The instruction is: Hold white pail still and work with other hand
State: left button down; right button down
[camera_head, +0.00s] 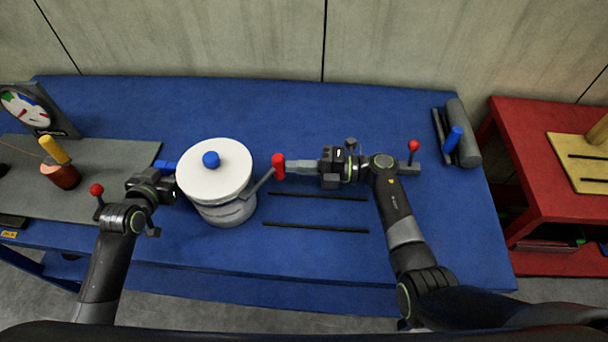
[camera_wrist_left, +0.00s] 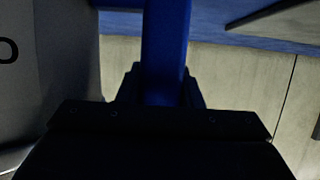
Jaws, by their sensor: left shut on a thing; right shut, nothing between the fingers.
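The white pail (camera_head: 212,168) stands upright on the blue table, with a blue knob (camera_head: 210,159) on its round white top and a greyish body below. A blue handle (camera_head: 166,165) sticks out on its left, and a crank with a red grip (camera_head: 278,167) on its right. My left gripper (camera_head: 166,181) is shut on the blue handle, which also shows between the fingers in the left wrist view (camera_wrist_left: 165,50). My right gripper (camera_head: 292,167) is shut and empty, its fingertips close beside the red grip. I cannot tell whether they touch it.
Two thin black bars (camera_head: 318,197) lie on the blue table (camera_head: 300,110) right of the pail. A dial (camera_head: 35,110) and a yellow-handled brown thing (camera_head: 60,165) stand at left. Grey cylinders (camera_head: 461,132) lie at right. A red table (camera_head: 540,160) stands beyond.

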jog(key=shift+w+a, duration=1)
jog(key=shift+w, duration=0.1)
jog(key=shift+d, duration=0.1)
jog(key=w+d, duration=0.3)
jog(key=d, duration=0.9)
jog(key=shift+d, duration=0.3)
